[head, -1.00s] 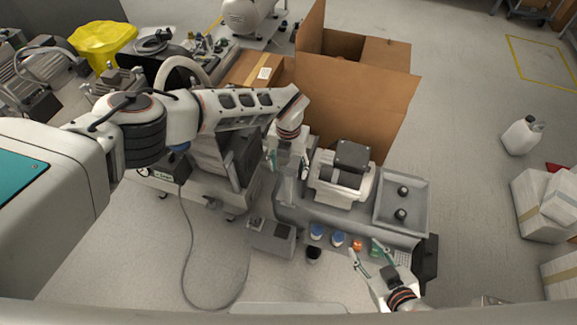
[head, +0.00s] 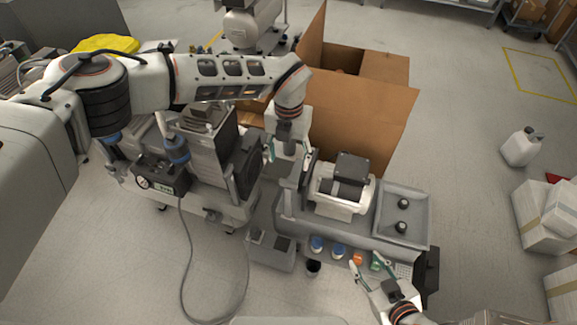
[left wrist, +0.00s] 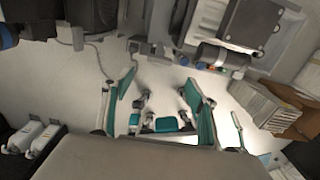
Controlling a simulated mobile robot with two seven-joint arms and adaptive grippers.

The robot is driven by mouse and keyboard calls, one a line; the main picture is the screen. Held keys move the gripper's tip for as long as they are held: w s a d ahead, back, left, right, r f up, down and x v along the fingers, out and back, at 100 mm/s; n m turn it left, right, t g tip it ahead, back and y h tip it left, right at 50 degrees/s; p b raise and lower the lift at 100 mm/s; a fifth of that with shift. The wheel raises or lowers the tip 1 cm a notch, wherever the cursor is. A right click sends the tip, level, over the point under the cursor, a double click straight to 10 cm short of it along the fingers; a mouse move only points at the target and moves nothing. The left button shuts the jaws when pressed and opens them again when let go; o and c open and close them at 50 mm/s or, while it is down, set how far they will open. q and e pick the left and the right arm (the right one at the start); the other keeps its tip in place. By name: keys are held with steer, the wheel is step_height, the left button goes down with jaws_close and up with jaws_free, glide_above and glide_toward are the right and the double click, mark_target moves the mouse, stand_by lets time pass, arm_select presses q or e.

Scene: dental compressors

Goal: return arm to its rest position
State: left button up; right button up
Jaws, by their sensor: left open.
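My left arm reaches in from the left in the head view. Its gripper (head: 287,153) hangs open and empty between the left compressor unit and the motor. In the left wrist view its two teal-padded fingers (left wrist: 161,100) are spread wide with nothing between them. My right gripper (head: 366,266) is at the lower right of the head view, fingers apart, by the front edge of the grey workbench (head: 300,212), close to the small orange and green items. I cannot see anything held in it.
A motor with a dark box (head: 351,170) stands on the workbench beside a grey tray (head: 421,195). A large open cardboard box (head: 355,112) stands behind. A compressor unit (head: 205,160) stands under my left arm. Blue-capped jars (head: 317,244) line the front edge.

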arm_select(q)
steer(key=shift+r, duration=0.55)
